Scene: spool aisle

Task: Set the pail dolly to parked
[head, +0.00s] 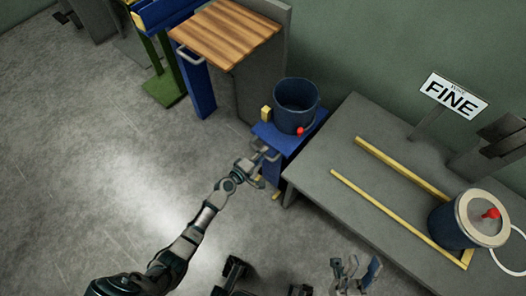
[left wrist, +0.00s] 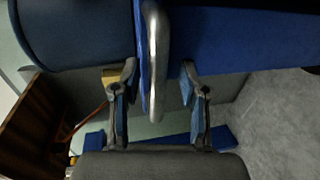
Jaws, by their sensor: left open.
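The blue pail dolly (head: 313,129) stands between a grey cabinet and a grey table, with a dark blue pail (head: 295,106) on its top. A red ball (head: 300,131) and a yellow block (head: 266,114) show beside the pail. My left gripper (head: 264,167) is at the dolly's near side. In the left wrist view, its open fingers (left wrist: 158,95) stand on either side of a silver bar handle (left wrist: 153,60), with gaps visible on both sides. My right gripper (head: 356,271) is empty and looks open, in front of the grey table, away from the dolly.
The grey table (head: 330,172) carries yellow rails (head: 385,208), a lidded pail (head: 453,228) with a red knob, and a sign reading FINE (head: 453,95). A wood-topped stand (head: 225,32) and a green-legged stand (head: 163,88) are behind. The floor (head: 110,170) at left is clear.

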